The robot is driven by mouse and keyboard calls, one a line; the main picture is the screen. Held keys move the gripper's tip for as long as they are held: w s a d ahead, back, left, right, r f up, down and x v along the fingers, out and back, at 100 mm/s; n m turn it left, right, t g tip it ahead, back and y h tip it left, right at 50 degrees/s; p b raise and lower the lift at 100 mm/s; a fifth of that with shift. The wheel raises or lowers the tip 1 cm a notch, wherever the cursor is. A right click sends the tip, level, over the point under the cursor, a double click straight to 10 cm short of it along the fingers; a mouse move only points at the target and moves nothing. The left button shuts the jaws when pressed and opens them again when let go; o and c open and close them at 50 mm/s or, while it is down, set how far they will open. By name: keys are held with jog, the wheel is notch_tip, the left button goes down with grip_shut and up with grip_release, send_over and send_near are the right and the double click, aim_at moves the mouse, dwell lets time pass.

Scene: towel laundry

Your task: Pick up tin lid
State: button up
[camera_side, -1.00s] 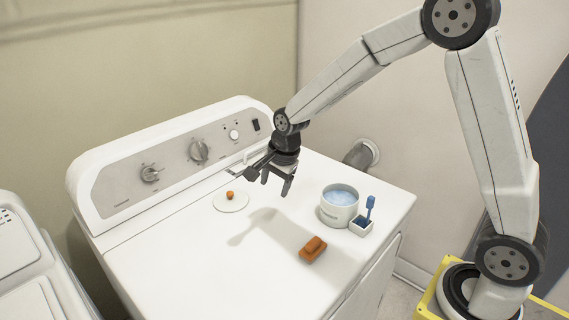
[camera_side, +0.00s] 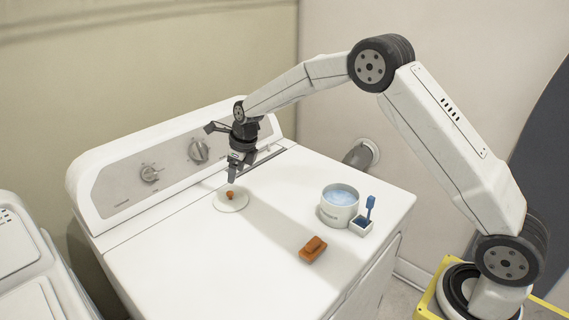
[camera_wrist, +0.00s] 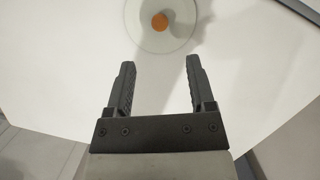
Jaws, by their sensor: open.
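The tin lid (camera_side: 236,203) is a round white disc with a small orange-brown knob (camera_side: 230,195) at its middle. It lies flat on the white machine top, near the control panel. In the wrist view the lid (camera_wrist: 145,40) is at the top edge, with its orange knob (camera_wrist: 159,22) ahead of the fingertips. My gripper (camera_side: 234,177) is just above the lid, pointing down, beside the knob. In the wrist view my gripper (camera_wrist: 160,65) is open, with nothing between its two fingers. The lid's far edge is cut off in the wrist view.
A white tin (camera_side: 338,212) with bluish-white contents stands open at the right. An orange-brown brush-like block (camera_side: 313,249) lies in front. The control panel (camera_side: 176,160) rises behind the lid.

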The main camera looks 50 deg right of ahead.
aim_at(230, 192)
jog(key=shift+w+f+m, duration=0.1)
jog(key=shift+w+m, duration=0.15)
jog(key=shift+m, duration=0.05)
jog(key=shift+f, duration=0.1)
jog(key=shift+x, duration=1.15)
jog(key=shift+x, duration=2.65)
jog(key=shift+w+a, duration=0.1)
jog(key=shift+w, duration=0.05)
grip_shut()
